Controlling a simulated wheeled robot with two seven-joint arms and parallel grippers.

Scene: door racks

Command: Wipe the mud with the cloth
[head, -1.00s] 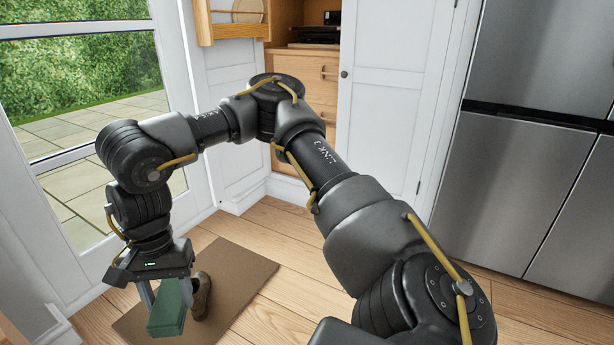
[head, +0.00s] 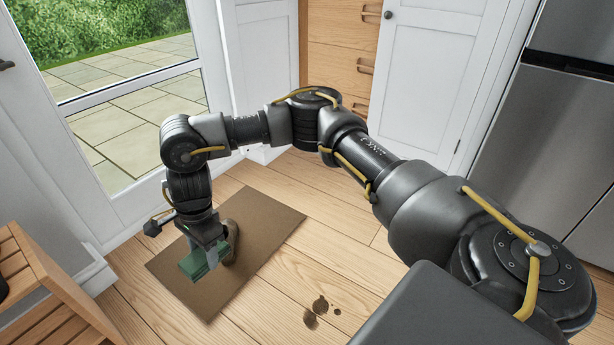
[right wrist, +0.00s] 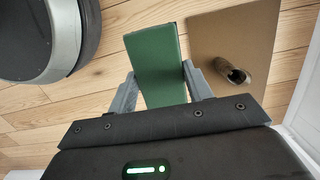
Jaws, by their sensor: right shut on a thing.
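The cloth (head: 196,265) is a green folded block, held in my right gripper (head: 208,255) above the brown doormat in the head view. The right wrist view also shows the green cloth (right wrist: 156,62) between the two fingers of my right gripper (right wrist: 163,85). The mud (head: 318,307) is a few dark brown spots on the wooden floor, right of the doormat and apart from the cloth. No mud shows in the right wrist view. My left gripper is in neither view.
A brown doormat (head: 170,272) lies before the glazed door (head: 120,130). A brown boot (head: 231,240) stands on it beside the cloth, partly hidden. A slatted wooden bench (head: 35,300) is at the lower left. A steel fridge (head: 550,130) stands right. Floor around the mud is clear.

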